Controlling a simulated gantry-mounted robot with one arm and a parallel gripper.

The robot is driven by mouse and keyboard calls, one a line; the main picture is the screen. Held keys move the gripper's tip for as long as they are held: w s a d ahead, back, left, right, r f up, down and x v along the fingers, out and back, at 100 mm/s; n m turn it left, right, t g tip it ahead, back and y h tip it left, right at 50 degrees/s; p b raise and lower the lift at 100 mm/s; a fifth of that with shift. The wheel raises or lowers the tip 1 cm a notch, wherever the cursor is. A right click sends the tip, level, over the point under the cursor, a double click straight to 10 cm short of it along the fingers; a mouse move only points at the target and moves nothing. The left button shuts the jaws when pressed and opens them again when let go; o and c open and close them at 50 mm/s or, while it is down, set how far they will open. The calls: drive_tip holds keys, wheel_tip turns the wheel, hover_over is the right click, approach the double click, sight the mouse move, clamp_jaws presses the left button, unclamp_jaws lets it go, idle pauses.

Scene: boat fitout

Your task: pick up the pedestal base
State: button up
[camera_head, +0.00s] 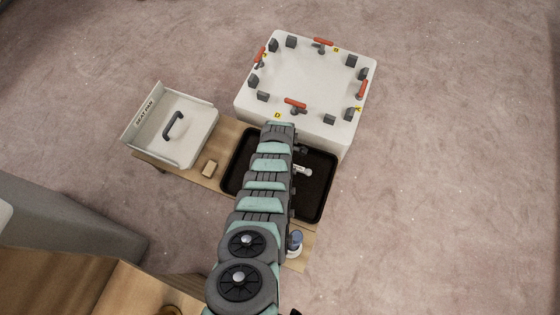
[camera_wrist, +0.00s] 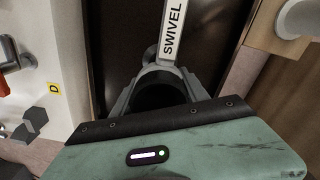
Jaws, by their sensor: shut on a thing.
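A white bar marked SWIVEL (camera_wrist: 175,38) runs up from between my jaws in the wrist view; I take it as part of the pedestal base. My gripper (camera_wrist: 163,72) is shut on its near end. The rest of the part is hidden by my gripper. A white piece (camera_head: 303,170), likely the same one, shows beside my arm in the head view, over the black tray (camera_head: 318,205). I cannot tell whether it touches the tray floor. My arm hides the gripper in the head view.
A white box with red clamps and dark blocks (camera_head: 310,75) stands behind the tray. A blue-topped container (camera_head: 296,240) stands at the front right. Carpet is open at right.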

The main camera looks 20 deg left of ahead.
clamp_jaws()
drive_tip(key=shift+r, duration=0.15)
wheel_tip(320, 180, up, 20)
drive_tip(key=p, duration=0.7)
drive_tip(key=shift+p, duration=0.4)
idle(0.3)
